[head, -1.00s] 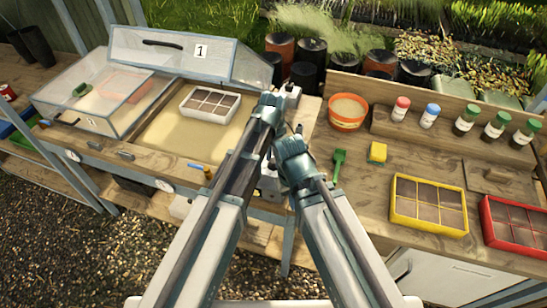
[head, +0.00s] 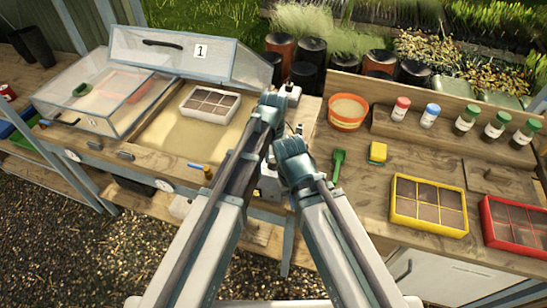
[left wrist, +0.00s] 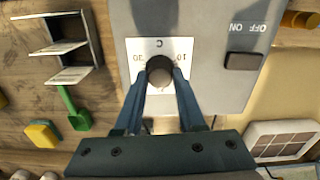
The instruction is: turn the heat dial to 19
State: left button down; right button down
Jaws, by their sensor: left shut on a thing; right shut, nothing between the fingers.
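The heat dial's dark round knob (left wrist: 161,66) sits on a white scale plate (left wrist: 139,47) on a grey control box (left wrist: 218,92) in the left wrist view. The plate reads 10, 30 and C upside down; I cannot make out the exact setting. My left gripper (left wrist: 161,76) is shut on the knob, one blue finger on each side. In the head view, my left gripper (head: 270,106) is the higher one, and the arms hide the dial. My right gripper (head: 291,147) is close beside it, shut and empty, its fingertips hard to see.
A dark ON/OFF switch (left wrist: 244,61) is on the same box. A white seed tray (head: 209,103) stands left of my grippers.

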aim_at(273, 160)
dwell(0.3)
pick_arm(q)
jog(key=c, duration=0.5)
grip_release()
notch_tip(273, 160, up, 14)
jog(key=p, duration=1.4)
jog(key=shift+f, duration=0.2)
jog(key=s+a+f+b, duration=0.3)
jog(key=s+f+b, duration=0.2)
jog(key=s, duration=0.3)
jog(key=s+a+f+m+y+b, duration=0.1)
jog(key=s+a+f+b, duration=0.2)
jog(key=s, duration=0.6)
notch_tip(273, 160, down, 2)
jog(key=b, duration=0.3)
jog(key=shift+f, duration=0.25)
